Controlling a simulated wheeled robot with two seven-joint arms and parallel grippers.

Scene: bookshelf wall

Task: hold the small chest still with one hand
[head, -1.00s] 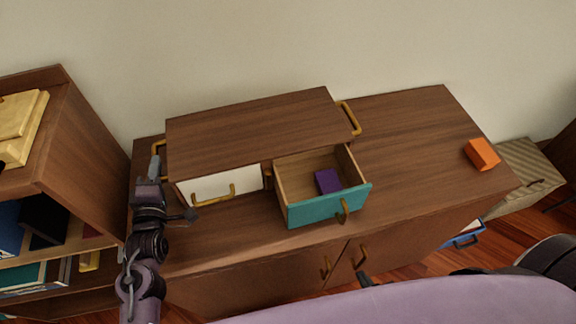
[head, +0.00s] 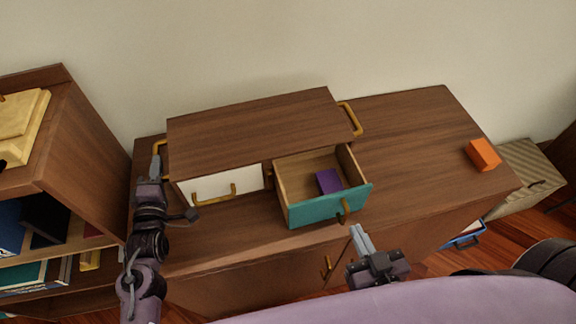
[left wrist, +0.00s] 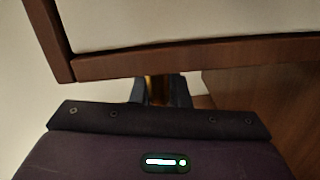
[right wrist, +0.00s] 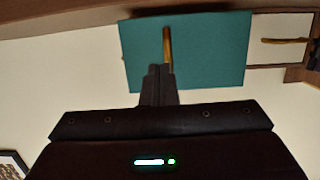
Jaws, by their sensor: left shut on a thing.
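The small chest (head: 250,130) is a dark brown box on top of the cabinet, with a white drawer (head: 232,183) at left and a teal drawer (head: 325,203) pulled open at right. A purple block (head: 328,181) lies in the teal drawer. My left gripper (head: 155,162) is shut on the brass left side handle (head: 158,146); the handle also shows between its fingers in the left wrist view (left wrist: 160,88). My right gripper (head: 357,230) is empty, its fingers together, in front of the teal drawer's brass handle (right wrist: 167,45) and apart from it.
An orange block (head: 482,154) sits on the right of the cabinet top (head: 420,150), with clear surface between it and the chest. A bookshelf (head: 85,155) stands close at left. A striped box (head: 525,175) is at right.

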